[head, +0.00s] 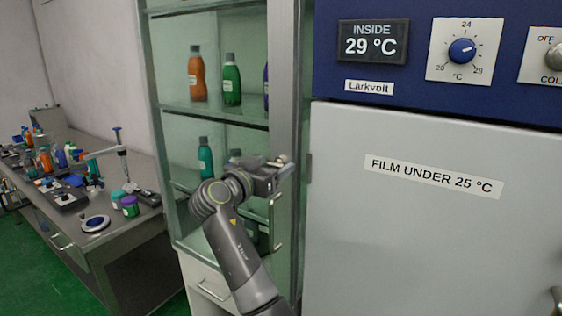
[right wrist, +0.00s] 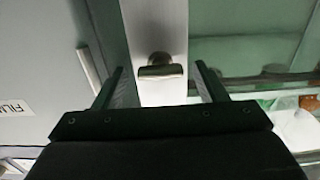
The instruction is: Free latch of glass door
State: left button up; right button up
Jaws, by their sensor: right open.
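The glass door (head: 225,140) belongs to a tall cabinet in the middle of the head view and appears closed. In the right wrist view a small metal latch knob (right wrist: 160,70) with a crossbar stands on the pale door frame. My right gripper (head: 284,170) is open and empty in front of the frame. In the right wrist view its fingers (right wrist: 159,82) lie on either side of the knob, apart from it. In the head view the gripper seems to hide the knob. A vertical handle (head: 277,222) shows just below the gripper. My left gripper is not in view.
Bottles, one orange (head: 197,76) and one green (head: 231,82), stand behind the glass. A grey door with a film label (head: 433,177) and a blue control panel (head: 420,85) stand close on the right. A cluttered bench (head: 110,240) is at left.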

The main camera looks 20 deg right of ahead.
jog(key=shift+a, duration=0.1)
jog(key=shift+c, duration=1)
jog(key=c, duration=0.8)
